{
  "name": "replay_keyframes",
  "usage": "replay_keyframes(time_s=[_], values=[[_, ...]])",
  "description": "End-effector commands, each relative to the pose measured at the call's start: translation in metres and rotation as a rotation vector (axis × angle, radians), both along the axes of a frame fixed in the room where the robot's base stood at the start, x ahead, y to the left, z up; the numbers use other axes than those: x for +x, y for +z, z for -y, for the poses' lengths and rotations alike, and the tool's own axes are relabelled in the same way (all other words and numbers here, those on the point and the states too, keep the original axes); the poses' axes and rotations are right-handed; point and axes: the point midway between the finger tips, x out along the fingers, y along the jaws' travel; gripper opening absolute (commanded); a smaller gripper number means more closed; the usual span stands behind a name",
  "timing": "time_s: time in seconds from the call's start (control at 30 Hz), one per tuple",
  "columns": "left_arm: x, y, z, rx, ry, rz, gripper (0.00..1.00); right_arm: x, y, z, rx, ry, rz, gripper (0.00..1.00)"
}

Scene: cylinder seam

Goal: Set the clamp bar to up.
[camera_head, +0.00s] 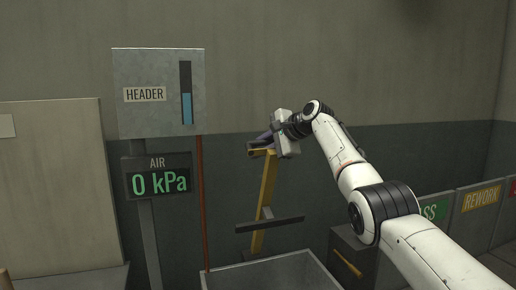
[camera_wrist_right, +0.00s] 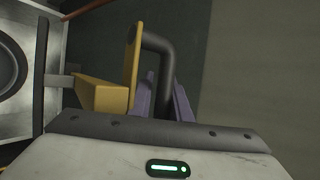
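The yellow clamp bar (camera_head: 265,190) stands steeply in the middle of the head view, its upper end leaning slightly right. In the right wrist view its yellow end plate (camera_wrist_right: 132,60) carries a dark bent handle (camera_wrist_right: 160,45). My right gripper (camera_head: 266,138) is at the bar's top end. Its purple fingers (camera_wrist_right: 165,100) lie on both sides of the handle and appear closed on it; the contact is partly hidden by the gripper body. My left gripper is not in view.
A dark crossbar (camera_head: 270,225) crosses the bar low down, above an open grey bin (camera_head: 275,272). A header panel (camera_head: 160,70) and an air display (camera_head: 158,182) reading 0 kPa stand left. A REWORK sign (camera_head: 480,200) is right. The wall behind is bare.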

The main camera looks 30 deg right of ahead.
Motion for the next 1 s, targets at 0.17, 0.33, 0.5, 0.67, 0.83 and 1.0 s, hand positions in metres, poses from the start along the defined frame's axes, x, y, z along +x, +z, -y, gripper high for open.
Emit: replay_keyframes(time_s=[0.17, 0.33, 0.5, 0.67, 0.83, 1.0], values=[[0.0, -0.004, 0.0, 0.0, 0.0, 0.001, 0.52, -0.002, -0.009, 0.002, -0.003, -0.001, -0.011, 0.22], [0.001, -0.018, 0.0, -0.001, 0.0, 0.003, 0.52, -0.016, -0.001, 0.005, -0.005, -0.002, -0.004, 0.22], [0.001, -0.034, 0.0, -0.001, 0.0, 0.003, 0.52, -0.042, 0.018, 0.01, -0.005, -0.003, 0.002, 0.22], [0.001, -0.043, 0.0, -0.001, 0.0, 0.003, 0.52, -0.068, 0.037, 0.014, -0.004, -0.003, 0.004, 0.22], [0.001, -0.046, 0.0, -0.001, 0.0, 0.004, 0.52, -0.086, 0.05, 0.016, -0.001, -0.001, 0.003, 0.22], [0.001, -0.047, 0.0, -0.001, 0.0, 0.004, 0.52, -0.092, 0.054, 0.017, -0.002, 0.0, 0.003, 0.22]])
